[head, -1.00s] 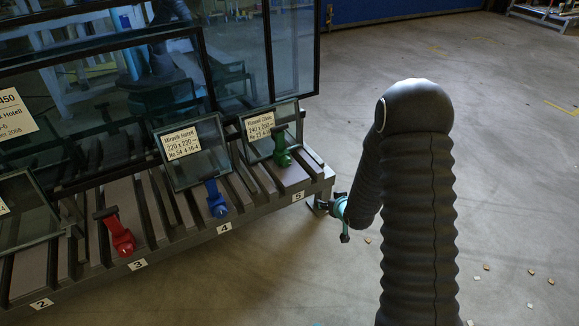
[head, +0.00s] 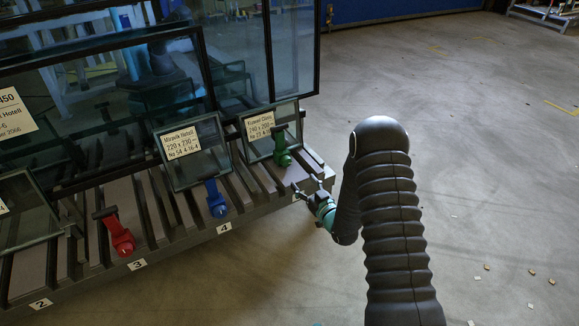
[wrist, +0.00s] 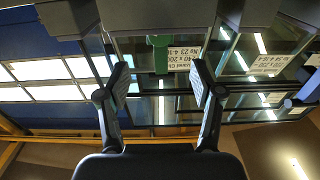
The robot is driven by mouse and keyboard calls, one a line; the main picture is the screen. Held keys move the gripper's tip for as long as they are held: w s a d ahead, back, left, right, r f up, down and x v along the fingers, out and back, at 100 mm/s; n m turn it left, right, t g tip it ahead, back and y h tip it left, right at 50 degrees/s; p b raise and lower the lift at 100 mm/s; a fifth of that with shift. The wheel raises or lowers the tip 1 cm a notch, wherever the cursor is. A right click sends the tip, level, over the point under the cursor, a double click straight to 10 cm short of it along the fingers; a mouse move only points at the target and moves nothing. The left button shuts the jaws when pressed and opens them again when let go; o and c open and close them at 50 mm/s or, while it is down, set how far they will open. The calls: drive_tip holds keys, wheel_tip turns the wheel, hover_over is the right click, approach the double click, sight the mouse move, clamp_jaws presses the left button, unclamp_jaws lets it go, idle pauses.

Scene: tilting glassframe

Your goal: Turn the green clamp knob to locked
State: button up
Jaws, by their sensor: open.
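The green clamp knob (head: 283,152) sits at the foot of the small glass frame at the right end of the rack. It also shows in the wrist view at the top centre (wrist: 160,52), between and beyond the two fingers. My gripper (head: 309,186) is open and empty, just in front of the rack's right end. It is apart from the knob, below and right of it in the head view. In the wrist view the fingers (wrist: 159,84) stand wide apart. I cannot tell whether the knob is locked.
A blue clamp (head: 215,199) and a red clamp (head: 119,234) stand on the rack (head: 255,212) to the left. Small labelled glass frames (head: 192,151) lean behind the clamps, with tall glass panels behind those. The floor (head: 480,150) to the right is mostly clear.

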sight(288, 163)
drive_tip(key=x, duration=1)
drive_tip(key=shift+w+a+b, duration=0.25)
drive_tip(key=shift+w+b, duration=0.1)
drive_tip(key=shift+b, duration=0.05)
drive_tip(key=c, duration=1.1)
drive_tip(key=shift+m, duration=1.6)
drive_tip(key=shift+c, duration=0.2)
drive_tip(key=o, duration=1.1)
drive_tip(key=shift+a, duration=0.1)
drive_tip(key=shift+o, duration=0.2)
drive_tip(key=v, duration=1.2)
